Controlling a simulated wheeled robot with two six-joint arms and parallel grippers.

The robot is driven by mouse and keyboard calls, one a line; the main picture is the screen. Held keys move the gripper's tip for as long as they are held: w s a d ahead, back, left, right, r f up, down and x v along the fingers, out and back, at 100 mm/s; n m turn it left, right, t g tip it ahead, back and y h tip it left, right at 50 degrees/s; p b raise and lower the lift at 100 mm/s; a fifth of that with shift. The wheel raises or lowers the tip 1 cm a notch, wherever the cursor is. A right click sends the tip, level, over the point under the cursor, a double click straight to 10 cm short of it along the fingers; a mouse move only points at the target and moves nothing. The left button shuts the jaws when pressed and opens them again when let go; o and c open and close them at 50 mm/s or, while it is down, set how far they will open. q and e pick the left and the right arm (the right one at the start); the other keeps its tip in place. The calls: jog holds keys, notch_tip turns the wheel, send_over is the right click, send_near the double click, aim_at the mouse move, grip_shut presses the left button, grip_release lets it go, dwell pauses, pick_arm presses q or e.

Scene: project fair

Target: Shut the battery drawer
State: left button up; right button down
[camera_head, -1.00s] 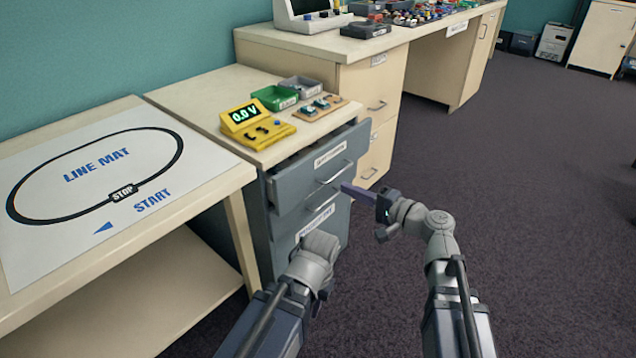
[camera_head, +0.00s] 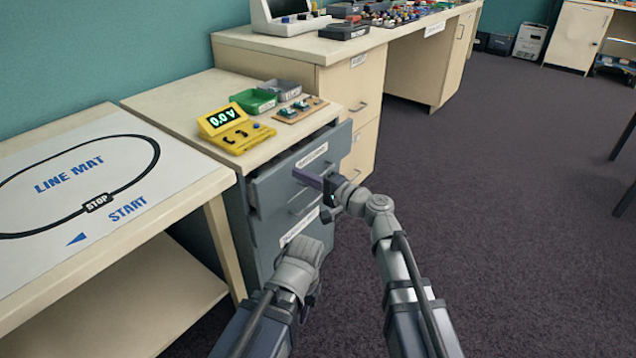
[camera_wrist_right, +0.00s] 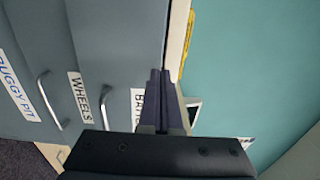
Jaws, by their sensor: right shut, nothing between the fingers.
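The battery drawer (camera_head: 275,190) is the top grey drawer of the cabinet under the beige top. It stands out a little, with a dark gap behind its upper edge. In the right wrist view its label (camera_wrist_right: 138,104) shows only the letters "BAT", partly covered by my fingers. My right gripper (camera_head: 308,178) is shut and empty, its fingertips at the drawer front near the label and handle. In the right wrist view the shut fingers (camera_wrist_right: 160,85) overlap the drawer's edge; I cannot tell if they touch. My left arm ends low before the cabinet, its fingers hidden.
Below is the wheels drawer (camera_wrist_right: 78,100). On the cabinet top are a yellow meter (camera_head: 235,130), a green bin (camera_head: 253,101) and a grey bin (camera_head: 283,90). The line mat table (camera_head: 180,215) stands left.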

aim_at(283, 166)
jog(key=shift+x, duration=1.6)
